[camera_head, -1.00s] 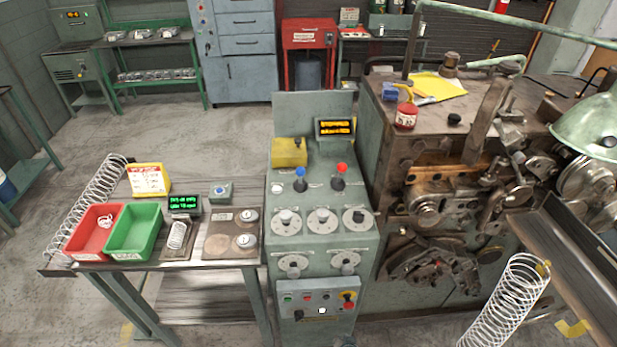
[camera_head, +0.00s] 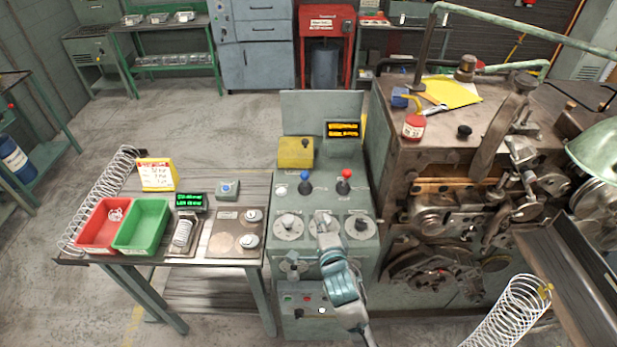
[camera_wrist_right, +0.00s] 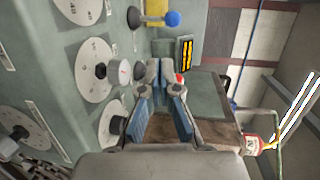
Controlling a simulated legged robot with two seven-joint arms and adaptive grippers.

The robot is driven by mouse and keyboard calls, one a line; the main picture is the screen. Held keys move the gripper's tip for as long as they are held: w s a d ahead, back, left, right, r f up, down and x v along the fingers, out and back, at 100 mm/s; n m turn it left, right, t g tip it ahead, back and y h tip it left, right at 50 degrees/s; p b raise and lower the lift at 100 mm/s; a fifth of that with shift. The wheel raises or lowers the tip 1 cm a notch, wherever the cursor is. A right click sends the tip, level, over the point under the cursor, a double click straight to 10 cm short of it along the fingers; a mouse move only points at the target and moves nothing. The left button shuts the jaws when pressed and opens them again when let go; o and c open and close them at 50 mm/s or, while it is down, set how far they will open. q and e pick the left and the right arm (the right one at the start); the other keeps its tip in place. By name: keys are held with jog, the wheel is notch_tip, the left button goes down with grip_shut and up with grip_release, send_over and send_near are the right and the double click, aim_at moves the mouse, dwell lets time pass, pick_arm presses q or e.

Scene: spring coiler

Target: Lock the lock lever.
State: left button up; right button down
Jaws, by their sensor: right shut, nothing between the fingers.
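On the grey-green control console (camera_head: 363,268) stand a lever with a blue knob (camera_head: 305,175) and a lever with a red knob (camera_head: 345,174). No label shows which is the lock lever. A yellow block with a dark knob (camera_head: 296,155) sits behind them. My right gripper (camera_head: 323,218) is over the middle dial, in front of the two levers, partly hiding that dial. In the right wrist view, its fingertips (camera_wrist_right: 160,66) are together and empty. The blue knob (camera_wrist_right: 173,19) shows there at the top, and part of the red knob (camera_wrist_right: 180,79) shows behind the fingers. My left gripper is out of view.
A small amber display (camera_head: 343,130) stands behind the levers. The coiling machine (camera_head: 440,140) is close on the right. On the left, a table holds a red bin (camera_head: 103,246), a green bin (camera_head: 123,247) and a scale plate area. A coiled spring (camera_head: 512,310) lies at lower right.

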jog(key=x, duration=0.4)
jog(key=r+p+x, duration=0.1)
jog(key=x, duration=0.4)
jog(key=a+x, duration=0.1)
jog(key=x, duration=0.3)
jog(key=shift+w+r, duration=0.2)
jog(key=shift+r, duration=0.05)
jog(key=shift+w, duration=0.3)
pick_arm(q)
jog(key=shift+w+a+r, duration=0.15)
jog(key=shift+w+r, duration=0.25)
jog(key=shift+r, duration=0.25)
pick_arm(e)
jog(key=shift+d, duration=0.1)
pick_arm(q)
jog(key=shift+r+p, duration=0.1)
jog(key=shift+p, duration=0.2)
pick_arm(e)
jog(key=shift+d, duration=0.1)
